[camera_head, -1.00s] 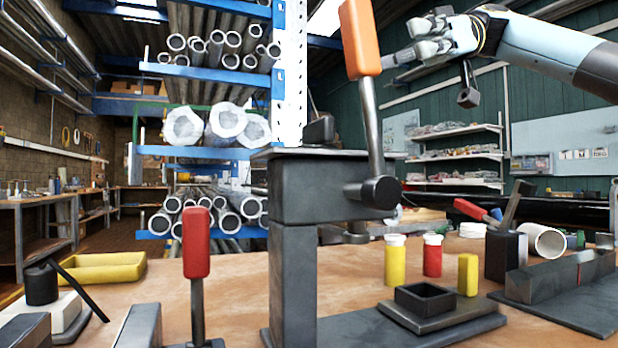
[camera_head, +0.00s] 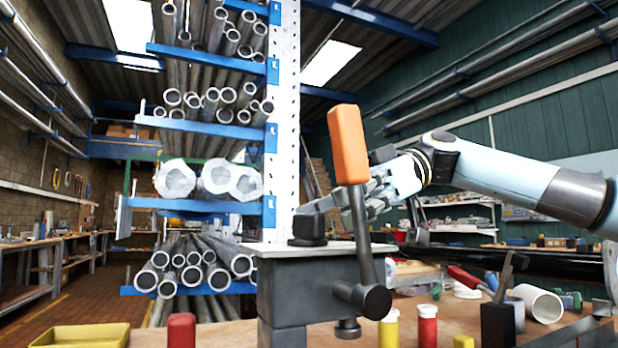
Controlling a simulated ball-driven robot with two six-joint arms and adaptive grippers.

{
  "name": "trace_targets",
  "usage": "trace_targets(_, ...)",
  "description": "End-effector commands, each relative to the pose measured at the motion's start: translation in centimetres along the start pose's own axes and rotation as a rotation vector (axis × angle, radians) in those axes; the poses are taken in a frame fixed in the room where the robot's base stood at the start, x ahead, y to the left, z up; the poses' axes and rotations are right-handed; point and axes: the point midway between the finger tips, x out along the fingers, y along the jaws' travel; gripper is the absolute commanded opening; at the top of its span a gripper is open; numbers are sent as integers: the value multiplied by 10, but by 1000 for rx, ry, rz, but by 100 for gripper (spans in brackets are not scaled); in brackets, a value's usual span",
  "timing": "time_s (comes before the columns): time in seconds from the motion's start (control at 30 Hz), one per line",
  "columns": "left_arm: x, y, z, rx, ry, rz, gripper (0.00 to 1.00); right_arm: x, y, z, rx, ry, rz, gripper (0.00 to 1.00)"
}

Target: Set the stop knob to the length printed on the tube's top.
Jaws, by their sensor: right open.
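A dark knob-like part (camera_head: 308,229) sits on top of the grey lever press (camera_head: 310,285); I cannot tell whether it is the stop knob. My right gripper (camera_head: 325,205) is open and reaches in from the right. Its fingers are just above and right of that part, partly hidden behind the orange lever handle (camera_head: 348,145). I see nothing held in it. A pale hollow tube (camera_head: 543,305) lies on the bench at the right. No printed length is readable. My left gripper is not in view.
A yellow-bodied container (camera_head: 389,330) and a red-bodied container (camera_head: 427,327) with pale caps stand right of the press. A red-handled lever (camera_head: 466,278) is farther right. A yellow tray (camera_head: 82,337) is at lower left. A pipe rack (camera_head: 205,205) stands behind.

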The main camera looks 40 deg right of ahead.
Motion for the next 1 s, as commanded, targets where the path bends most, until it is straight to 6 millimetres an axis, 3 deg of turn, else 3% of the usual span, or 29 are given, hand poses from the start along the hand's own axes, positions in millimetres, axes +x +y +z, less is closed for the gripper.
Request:
trace_targets(0.03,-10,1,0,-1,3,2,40,3,-2,-8,-6,8,-2,92)
trace_targets(0.3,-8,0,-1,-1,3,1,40,26,0,0,-2,2,-1,92)
trace_targets(0.67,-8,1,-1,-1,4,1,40,30,0,0,0,-1,1,92)
trace_targets(1.0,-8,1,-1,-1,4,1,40,29,0,0,0,-1,1,50)
